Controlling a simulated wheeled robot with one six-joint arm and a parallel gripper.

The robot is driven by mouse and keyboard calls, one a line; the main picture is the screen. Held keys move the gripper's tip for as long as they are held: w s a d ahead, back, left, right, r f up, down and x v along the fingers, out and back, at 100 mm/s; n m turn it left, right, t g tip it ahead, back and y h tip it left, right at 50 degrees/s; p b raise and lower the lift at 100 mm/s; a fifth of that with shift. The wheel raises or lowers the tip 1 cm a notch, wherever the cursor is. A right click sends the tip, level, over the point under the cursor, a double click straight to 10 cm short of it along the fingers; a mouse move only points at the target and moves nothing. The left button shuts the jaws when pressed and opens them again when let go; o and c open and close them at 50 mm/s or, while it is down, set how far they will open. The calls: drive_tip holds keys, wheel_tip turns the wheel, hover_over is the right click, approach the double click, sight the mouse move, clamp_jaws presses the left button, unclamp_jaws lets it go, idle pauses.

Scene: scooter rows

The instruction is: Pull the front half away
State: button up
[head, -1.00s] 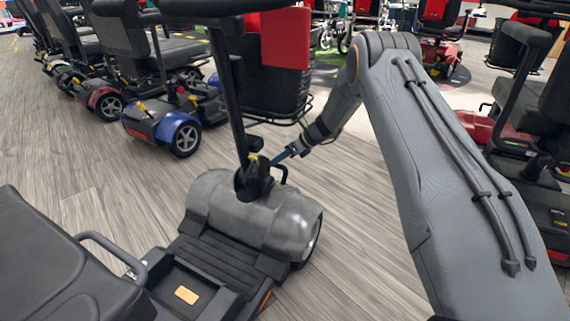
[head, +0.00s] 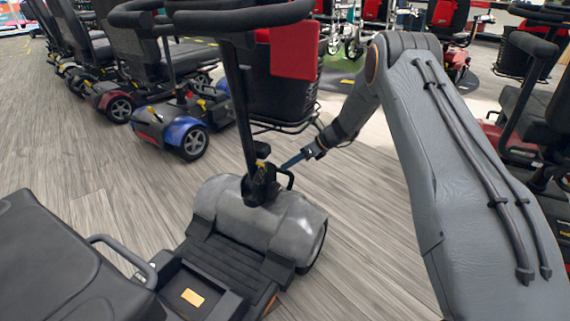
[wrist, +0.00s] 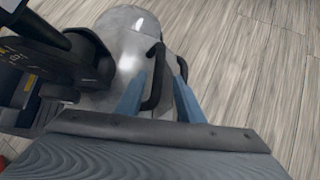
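The scooter's front half (head: 262,215) has a rounded grey cover, a black ribbed footboard and an upright black tiller; it stands on the floor, joined or close up to the rear part with the black seat (head: 45,265). A black loop handle (head: 291,178) rises beside the tiller base. My gripper (head: 293,161) is at this handle. In the wrist view my gripper (wrist: 158,78) has its two blue fingers apart, with one bar of the loop handle (wrist: 155,60) between them. I see gaps beside the bar, though the contact is partly hidden.
A blue scooter (head: 185,130) and other scooters stand in a row at the back left. A black basket with red cloth (head: 292,57) is behind the tiller. Another scooter (head: 540,110) is at the right. Bare wood floor (head: 90,170) lies to the left.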

drive_tip(key=s+d+p, duration=0.3)
drive_tip(key=s+d, duration=0.1)
drive_tip(key=d, duration=0.6)
drive_tip(key=shift+d+f, duration=0.15)
